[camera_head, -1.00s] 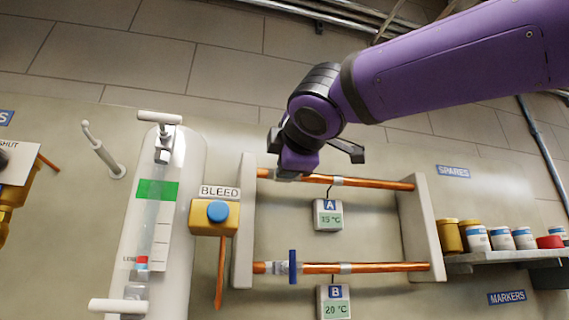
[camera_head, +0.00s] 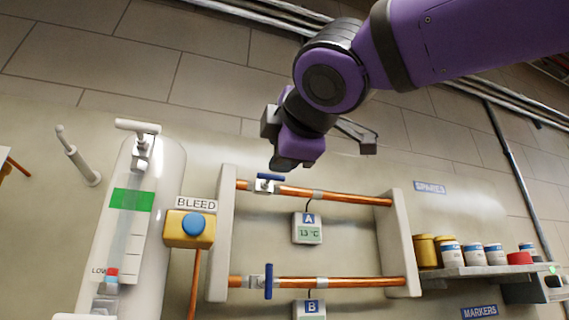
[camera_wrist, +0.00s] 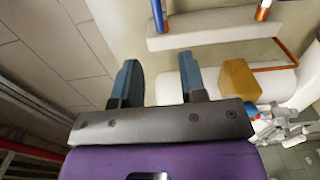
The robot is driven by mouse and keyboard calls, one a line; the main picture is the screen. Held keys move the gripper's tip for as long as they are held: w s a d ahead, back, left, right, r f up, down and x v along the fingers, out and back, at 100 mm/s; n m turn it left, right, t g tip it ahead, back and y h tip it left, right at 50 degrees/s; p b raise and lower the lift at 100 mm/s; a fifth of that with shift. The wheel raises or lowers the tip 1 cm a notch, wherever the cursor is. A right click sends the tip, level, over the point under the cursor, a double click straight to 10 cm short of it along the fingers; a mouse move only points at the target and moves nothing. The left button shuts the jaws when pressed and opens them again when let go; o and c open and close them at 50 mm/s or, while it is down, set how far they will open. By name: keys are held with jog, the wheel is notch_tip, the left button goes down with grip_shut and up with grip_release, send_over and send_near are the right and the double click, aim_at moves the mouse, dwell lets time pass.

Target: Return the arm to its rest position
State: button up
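My purple arm reaches in from the upper right. My gripper (camera_head: 316,135) is above the upper copper pipe (camera_head: 345,197), apart from it. In the wrist view the two fingers of my gripper (camera_wrist: 160,78) stand wide apart with nothing between them. The upper valve has a blue handle (camera_head: 269,177) lying roughly along its pipe. The lower valve has a blue handle (camera_head: 268,281) standing across the lower copper pipe (camera_head: 345,283).
Gauge A (camera_head: 308,229) reads 13 °C; gauge B (camera_head: 309,308) is cut off below. The yellow bleed box (camera_head: 188,229) with its blue button and a sight glass (camera_head: 127,220) are left. A shelf (camera_head: 485,271) with several jars is right.

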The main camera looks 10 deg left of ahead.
jog(key=w+d+f+m+g+h, duration=0.25)
jog(key=d+f+m+h, duration=0.3)
jog(key=d+f, duration=0.6)
jog(key=w+d+f+m+g+h, duration=0.1)
jog(key=w+d+f+m+h, duration=0.25)
jog(key=d+f+m, duration=0.6)
jog(key=s+d+f+m+g, duration=0.3)
jog(key=s+d+f, duration=0.4)
jog(key=f, duration=0.5)
jog(key=s+d+f+m+g, duration=0.3)
jog(key=s+d+f+m, duration=0.3)
jog(key=d+f, duration=0.5)
jog(key=shift+s+d+f+h, duration=0.3)
jog(key=shift+s+d+f, duration=0.1)
jog(key=shift+s, duration=0.1)
jog(key=shift+g, duration=0.25)
